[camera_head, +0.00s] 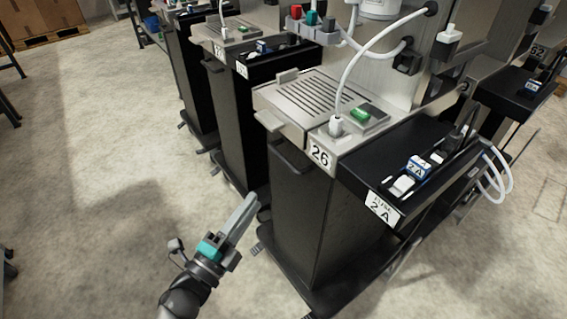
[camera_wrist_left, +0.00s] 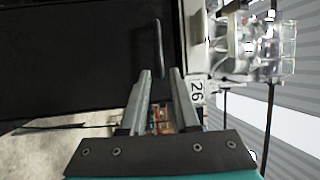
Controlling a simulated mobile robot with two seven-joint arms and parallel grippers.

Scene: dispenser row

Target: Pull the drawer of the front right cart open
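The front right cart (camera_head: 300,225) is a tall dark cabinet with a grey top and a "26" label. A dark bar handle (camera_head: 291,158) sits high on its front face. The drawer's edges are hard to tell from the dark front. My left gripper (camera_head: 250,200) is in front of the cart, lower than the handle in the picture. In the left wrist view its two fingers (camera_wrist_left: 159,74) are apart with nothing between them. The handle (camera_wrist_left: 158,45) shows there just beyond the fingertips, apparently not touched. My right gripper is in neither view.
A second dark cart (camera_head: 240,125) stands behind and to the left, with another beyond it. A black shelf labelled "2 A" (camera_head: 383,209) juts out at the right of the front cart. The floor (camera_head: 100,200) to the left is clear.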

